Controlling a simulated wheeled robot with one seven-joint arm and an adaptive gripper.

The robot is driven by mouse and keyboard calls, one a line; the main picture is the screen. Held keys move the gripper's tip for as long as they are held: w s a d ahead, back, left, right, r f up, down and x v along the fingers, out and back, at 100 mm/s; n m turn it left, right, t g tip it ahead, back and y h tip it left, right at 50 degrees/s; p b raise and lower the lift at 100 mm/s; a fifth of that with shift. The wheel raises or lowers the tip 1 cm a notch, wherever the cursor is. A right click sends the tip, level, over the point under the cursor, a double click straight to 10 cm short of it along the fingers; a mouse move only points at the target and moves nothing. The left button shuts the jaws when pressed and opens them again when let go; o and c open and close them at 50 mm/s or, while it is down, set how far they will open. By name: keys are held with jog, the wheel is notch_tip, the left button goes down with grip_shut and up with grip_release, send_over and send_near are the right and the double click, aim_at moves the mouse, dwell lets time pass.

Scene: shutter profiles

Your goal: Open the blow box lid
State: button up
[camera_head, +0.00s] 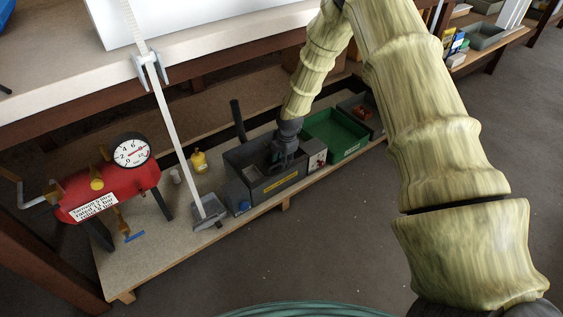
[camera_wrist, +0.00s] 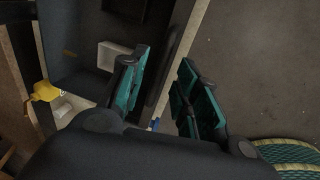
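The blow box, which I take to be the dark grey box with a yellow label (camera_head: 281,184), stands on the low wooden shelf. Its inside shows from above in the head view, with a lighter tray-like part in it. I cannot make out a separate lid. My gripper (camera_head: 284,158) is at the box's right part, pointing down. In the wrist view, my gripper (camera_wrist: 164,92) is open, its teal-padded fingers apart. The left finger is over the box (camera_wrist: 75,45); the right finger shows against the floor beyond the box's front edge. Contact cannot be told.
A green bin (camera_head: 335,136) stands right of the box. The workbench (camera_head: 215,55) overhangs behind. Open floor (camera_head: 345,235) lies in front.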

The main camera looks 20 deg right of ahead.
jog(key=shift+f, duration=0.15)
grip_shut()
